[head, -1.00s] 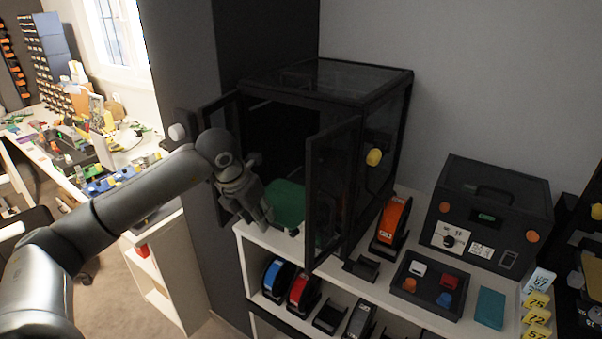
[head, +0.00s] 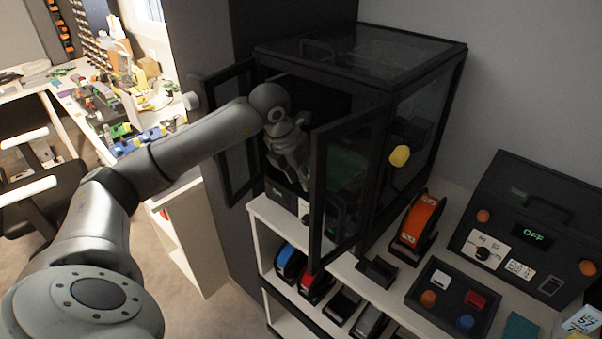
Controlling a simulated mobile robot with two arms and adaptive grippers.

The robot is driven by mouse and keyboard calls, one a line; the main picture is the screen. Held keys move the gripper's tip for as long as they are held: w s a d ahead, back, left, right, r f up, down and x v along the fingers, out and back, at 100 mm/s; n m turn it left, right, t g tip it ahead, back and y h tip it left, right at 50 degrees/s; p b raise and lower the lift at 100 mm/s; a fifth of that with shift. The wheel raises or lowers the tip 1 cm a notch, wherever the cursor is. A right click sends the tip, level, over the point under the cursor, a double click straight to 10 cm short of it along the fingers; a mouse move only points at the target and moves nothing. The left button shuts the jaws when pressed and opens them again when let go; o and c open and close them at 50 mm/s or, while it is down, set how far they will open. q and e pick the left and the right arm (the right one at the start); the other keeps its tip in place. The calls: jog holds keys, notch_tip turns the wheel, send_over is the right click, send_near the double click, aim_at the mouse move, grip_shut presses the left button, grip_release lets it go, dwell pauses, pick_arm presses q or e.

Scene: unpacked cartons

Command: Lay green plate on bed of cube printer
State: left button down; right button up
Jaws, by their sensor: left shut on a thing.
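The cube printer (head: 375,45) is a black-framed box with glass panels on the white shelf unit, and its two front doors stand open. My left gripper (head: 302,184) is at its front opening, between the doors, pointing down and inward. It is shut on the green plate (head: 346,168), which shows only dimly through the glass of the right door. The plate's near edge and the printer bed are hidden by my gripper, the door and shadow. I cannot tell whether the plate touches the bed. My right gripper is not in view.
The open right door (head: 328,200) stands close beside my gripper, and the left door (head: 235,130) is behind my forearm. An orange spool (head: 421,218), a tray of coloured buttons (head: 440,305) and a black control box (head: 535,225) stand to the right.

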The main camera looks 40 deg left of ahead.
pick_arm(q)
jog(key=shift+w+r, duration=0.15)
jog(key=shift+w, duration=0.15)
jog(key=shift+w+d+p, duration=0.1)
jog(key=shift+w+p, duration=0.2)
jog(key=shift+w, duration=0.4)
jog(key=shift+w, duration=0.1)
jog(key=shift+w, duration=0.15)
jog(key=shift+w+d+p, duration=0.15)
jog(key=shift+w+p, duration=0.3)
jog(key=shift+w, duration=1.9)
jog(key=shift+w, duration=0.1)
jog(key=shift+s, duration=0.25)
jog(key=shift+f+b, duration=0.25)
jog(key=shift+b, duration=0.05)
jog(key=shift+f+b, duration=1.15)
jog(key=shift+f, duration=0.35)
